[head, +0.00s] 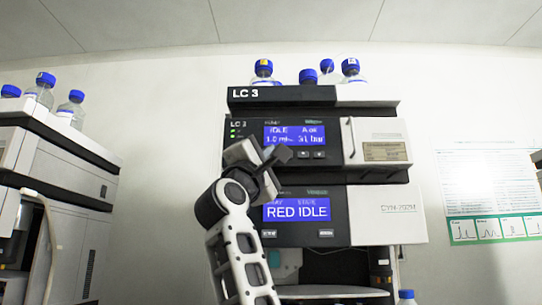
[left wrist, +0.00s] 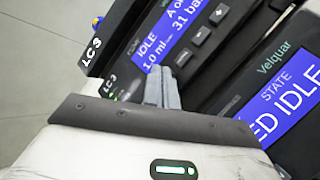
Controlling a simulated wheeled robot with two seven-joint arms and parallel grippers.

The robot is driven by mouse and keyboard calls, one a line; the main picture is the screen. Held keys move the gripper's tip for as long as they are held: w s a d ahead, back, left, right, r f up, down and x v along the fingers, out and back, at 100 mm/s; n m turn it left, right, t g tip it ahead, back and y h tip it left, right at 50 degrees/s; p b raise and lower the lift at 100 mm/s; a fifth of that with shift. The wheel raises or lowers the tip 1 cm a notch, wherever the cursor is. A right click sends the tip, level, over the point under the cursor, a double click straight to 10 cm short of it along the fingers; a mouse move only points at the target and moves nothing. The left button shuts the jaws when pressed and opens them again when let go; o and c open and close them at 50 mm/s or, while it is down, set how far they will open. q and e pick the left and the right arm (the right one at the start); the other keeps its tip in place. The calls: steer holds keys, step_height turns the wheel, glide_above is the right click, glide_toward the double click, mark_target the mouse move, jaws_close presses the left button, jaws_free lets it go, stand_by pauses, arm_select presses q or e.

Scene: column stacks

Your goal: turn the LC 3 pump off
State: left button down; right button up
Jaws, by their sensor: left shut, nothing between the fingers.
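The LC 3 stack stands in the middle of the head view, with an "LC 3" label on its dark top tray (head: 245,93). Its upper module, the pump (head: 335,136), has a blue display (head: 310,132) reading IDLE, 1.0 ml and 31 bar. The display also shows tilted in the left wrist view (left wrist: 182,32). Small buttons (head: 319,154) sit below it; a minus and a plus key show in the left wrist view (left wrist: 203,33). My left gripper (head: 280,156) is shut and empty in front of the display's lower left; its fingers (left wrist: 162,86) hide part of the panel. Contact cannot be told. My right gripper is not in view.
A lower module (head: 300,236) has a display reading RED IDLE. Bottles with blue caps (head: 308,77) stand on top of the stack. Another instrument stack (head: 60,165) stands at the left with bottles on it. A poster (head: 490,195) hangs on the right wall.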

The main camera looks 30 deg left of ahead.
arm_select(q)
steer(key=shift+s+d, duration=0.3)
steer(key=shift+s, duration=0.2)
steer(key=s+d, duration=0.1)
steer(key=s+b, duration=0.1)
steer(key=s, duration=0.1)
steer(key=s+d, duration=0.1)
steer(key=shift+s+d+b, duration=0.15)
steer(key=shift+d+b, duration=0.2)
steer(key=shift+b, duration=0.05)
stand_by(0.7)
